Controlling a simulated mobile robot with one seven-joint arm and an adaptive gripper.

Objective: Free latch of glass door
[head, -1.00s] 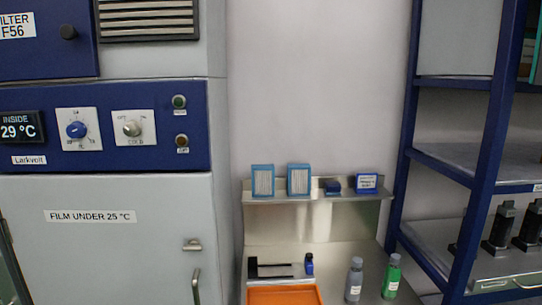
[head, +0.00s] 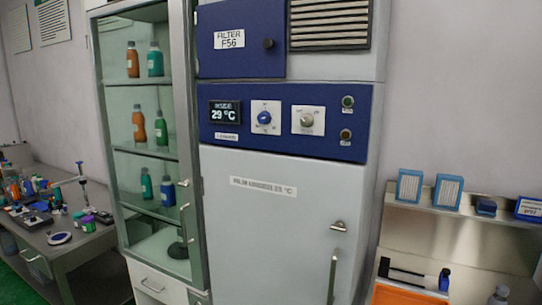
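The glass door (head: 150,100) fronts a tall cabinet left of the grey machine in the head view. It appears closed. A small metal latch (head: 184,183) sits on the right frame of the door, with its lever lying roughly level. A vertical metal handle (head: 184,220) is just below it. Orange and teal bottles (head: 139,126) stand on the shelves behind the glass. My gripper is not in view.
The grey machine door (head: 260,230) has its own similar latch (head: 338,226) and handle (head: 332,278). A drawer (head: 155,284) is under the glass cabinet. A cluttered bench (head: 75,240) stands at left, a metal worktop with an orange tray (head: 400,296) at right.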

